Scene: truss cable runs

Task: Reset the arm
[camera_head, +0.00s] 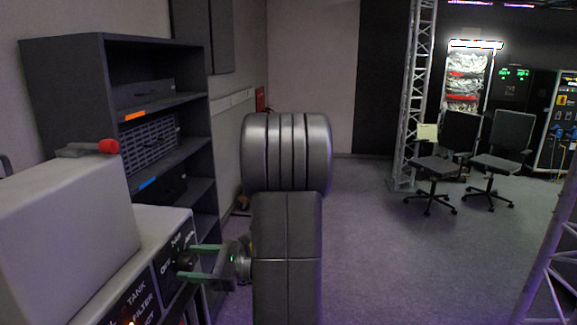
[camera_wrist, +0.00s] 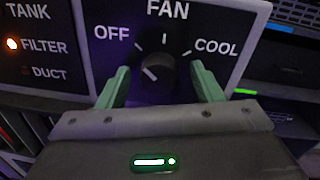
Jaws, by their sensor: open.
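My arm (camera_head: 287,240) stands upright in the middle of the head view, with its wrist low on the left side. My gripper (camera_head: 186,261) points left at a grey panel. Its two green fingers are apart, and in the wrist view (camera_wrist: 160,72) they lie on either side of a dark round knob (camera_wrist: 158,75). Nothing shows clamped between them, and I cannot tell whether either finger touches the knob. The knob sits on a black FAN plate (camera_wrist: 198,28) marked OFF and COOL. A short white mark shows on the knob's left part.
A TANK, FILTER, DUCT plate (camera_wrist: 38,48) has an amber lamp lit by FILTER. A pale housing (camera_head: 65,220) with a red-tipped lever (camera_head: 108,147) stands above the panel. A dark shelf (camera_head: 70,75) is behind. Chairs (camera_head: 440,160) and a truss (camera_head: 415,90) stand far right; the floor between is clear.

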